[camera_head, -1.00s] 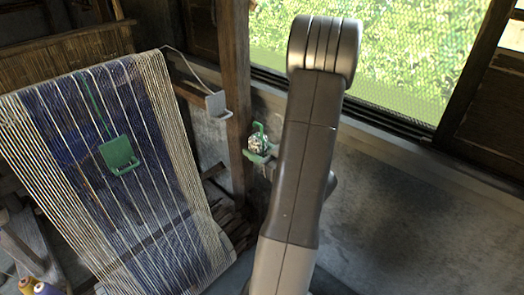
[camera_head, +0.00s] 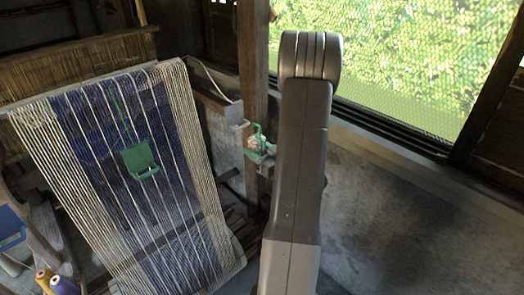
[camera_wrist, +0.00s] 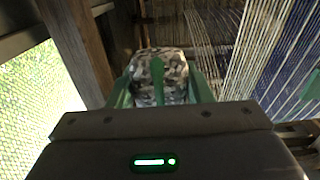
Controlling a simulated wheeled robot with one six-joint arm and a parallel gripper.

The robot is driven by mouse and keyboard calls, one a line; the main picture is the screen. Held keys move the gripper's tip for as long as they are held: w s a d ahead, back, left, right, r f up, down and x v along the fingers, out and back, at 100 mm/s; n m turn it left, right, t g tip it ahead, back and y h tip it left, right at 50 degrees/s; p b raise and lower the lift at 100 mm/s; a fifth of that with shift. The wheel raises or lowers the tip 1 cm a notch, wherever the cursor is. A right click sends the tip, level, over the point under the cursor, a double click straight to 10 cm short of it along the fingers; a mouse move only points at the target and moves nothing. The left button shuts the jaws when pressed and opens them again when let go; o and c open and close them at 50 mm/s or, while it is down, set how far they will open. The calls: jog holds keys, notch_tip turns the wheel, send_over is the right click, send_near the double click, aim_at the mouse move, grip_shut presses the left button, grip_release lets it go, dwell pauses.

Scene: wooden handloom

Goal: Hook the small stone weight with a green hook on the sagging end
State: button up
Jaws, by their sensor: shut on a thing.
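The small speckled stone weight (camera_head: 256,143) with its upright green hook (camera_head: 258,130) is held above the floor in front of the wooden post. My gripper (camera_wrist: 158,92) is shut on the stone, which sits between its green fingers in the wrist view. The green hook stands up on the near side of the stone there. In the head view, my arm covers the area just right of the gripper. A pale grey piece (camera_head: 241,125) at the end of a sagging cord (camera_head: 215,80) hangs close to the upper left of the stone; I cannot tell whether they touch.
The handloom's striped warp (camera_head: 185,180) fills the left, with a green holder (camera_head: 140,160) hanging on it. A wooden post (camera_head: 253,60) stands behind my gripper. Yarn spools (camera_head: 64,286) stand at lower left. The floor at right is clear below the mesh window (camera_head: 410,70).

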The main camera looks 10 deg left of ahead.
jog(key=shift+w+a+f, duration=0.25)
jog(key=shift+w+a, duration=0.3)
jog(key=shift+a, duration=0.2)
jog(key=shift+w+a+f, duration=0.25)
jog(key=shift+w+a, duration=0.35)
jog(key=shift+a, duration=0.1)
jog(key=shift+w+a+f, duration=0.25)
jog(key=shift+w+a, duration=0.3)
jog(key=shift+a, duration=0.2)
jog(key=shift+f+b, duration=1.8)
jog(key=shift+b, duration=0.25)
jog(key=o, duration=1.4)
jog(key=shift+d, duration=0.1)
jog(key=f+b+v, duration=0.1)
jog(key=b+v, duration=0.3)
jog(key=v, duration=0.5)
